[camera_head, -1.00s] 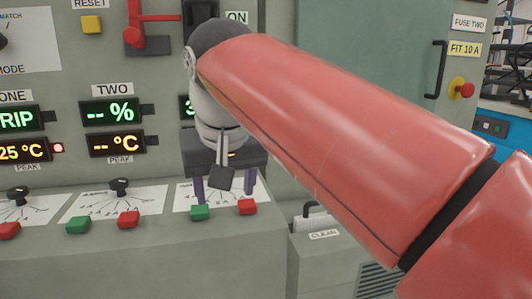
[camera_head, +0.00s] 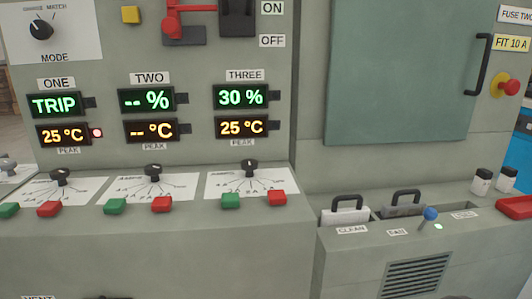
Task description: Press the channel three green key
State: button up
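The channel three green key (camera_head: 230,201) is on the front ledge, below the panel label THREE (camera_head: 245,75). A red key (camera_head: 277,198) sits just to its right. A black rotary knob (camera_head: 249,167) on a white dial plate stands behind the two keys. The channel three displays read 30 % (camera_head: 240,96) in green and 25 °C (camera_head: 240,127) in orange. My gripper and arm are out of this view, so the gripper's state and place do not show.
Channels two and one have their own green key (camera_head: 115,206) and red key (camera_head: 49,209) to the left. The space above the keys is clear.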

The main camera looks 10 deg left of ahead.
aim_at(228, 201)
jog(key=u, duration=1.25)
